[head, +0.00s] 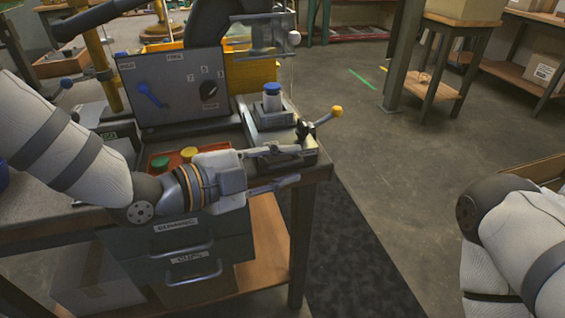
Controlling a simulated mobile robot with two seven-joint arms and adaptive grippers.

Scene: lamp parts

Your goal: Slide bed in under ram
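The bed looks to be the grey sliding plate (262,118) on the bench's right end, with a blue-capped metal cylinder (272,95) upright on it. The ram looks to be in the grey press head (262,35), above and behind the bed. My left gripper (297,167) is at the bench's front right corner, just in front of the bed. Its fingers are apart; I cannot tell whether they touch the bed. My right arm shows at lower right, but its gripper is out of view.
A grey panel (172,88) with a blue lever stands left of the bed. An orange-red tray (160,160) with green and yellow round pieces lies behind my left wrist. Labelled drawers (185,240) are below. The floor right of the bench is open.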

